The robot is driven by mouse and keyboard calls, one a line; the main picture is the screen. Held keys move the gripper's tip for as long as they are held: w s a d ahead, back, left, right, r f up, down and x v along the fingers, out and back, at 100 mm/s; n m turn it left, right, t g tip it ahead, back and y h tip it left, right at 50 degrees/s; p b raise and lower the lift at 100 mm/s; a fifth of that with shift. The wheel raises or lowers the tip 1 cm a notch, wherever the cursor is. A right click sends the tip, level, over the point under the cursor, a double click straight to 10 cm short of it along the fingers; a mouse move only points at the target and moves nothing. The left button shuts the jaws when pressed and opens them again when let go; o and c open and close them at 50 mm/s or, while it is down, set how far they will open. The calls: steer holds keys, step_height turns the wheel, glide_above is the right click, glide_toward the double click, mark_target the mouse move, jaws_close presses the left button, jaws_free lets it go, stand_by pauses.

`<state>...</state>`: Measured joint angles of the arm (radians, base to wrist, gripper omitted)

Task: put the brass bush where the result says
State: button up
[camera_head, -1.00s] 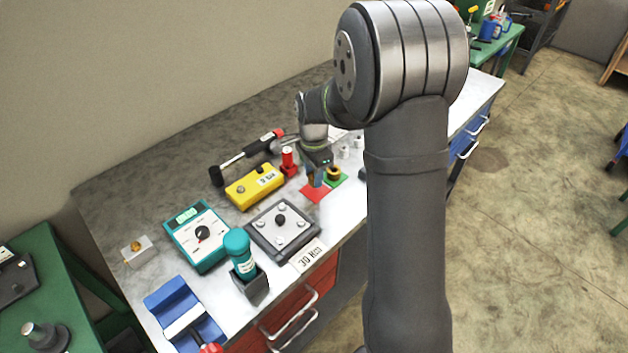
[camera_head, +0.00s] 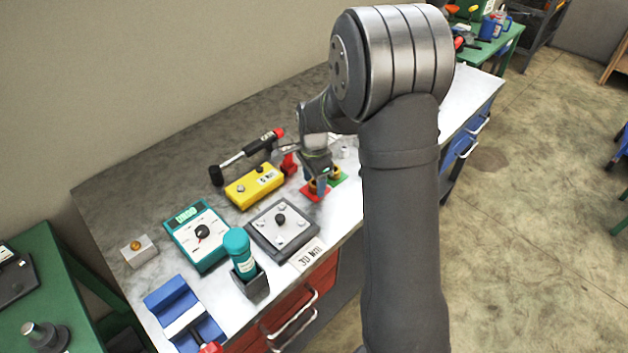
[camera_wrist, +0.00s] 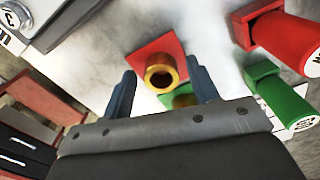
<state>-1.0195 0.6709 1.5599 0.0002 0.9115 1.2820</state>
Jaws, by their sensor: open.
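A brass bush (camera_wrist: 161,75) with a dark bore is at the red pad (camera_wrist: 150,52) in the wrist view, between my spread fingers; I see space on both sides of it. In the head view a brass bush (camera_head: 312,187) shows low at the red pad (camera_head: 308,197), partly covered by my gripper (camera_head: 317,186). My gripper (camera_wrist: 163,88) is open around the bush. The green pad (camera_head: 339,180) lies just right of the red one, with a brass-coloured spot on it partly hidden by my gripper. In the wrist view the green pad (camera_wrist: 180,100) is mostly hidden.
A yellow box (camera_head: 254,187), a hammer-like tool (camera_head: 248,154) and a red holder (camera_head: 289,163) stand close to my gripper. Nearer are a grey fixture plate (camera_head: 283,228), a teal meter (camera_head: 200,236), a teal bottle (camera_head: 240,252) and a "30 Nm" card (camera_head: 309,256). The bench front edge is close.

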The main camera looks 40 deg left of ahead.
step_height(320, 180, up, 12)
stand_by(0.4)
step_height(320, 180, down, 13)
steer(key=shift+r, duration=2.45)
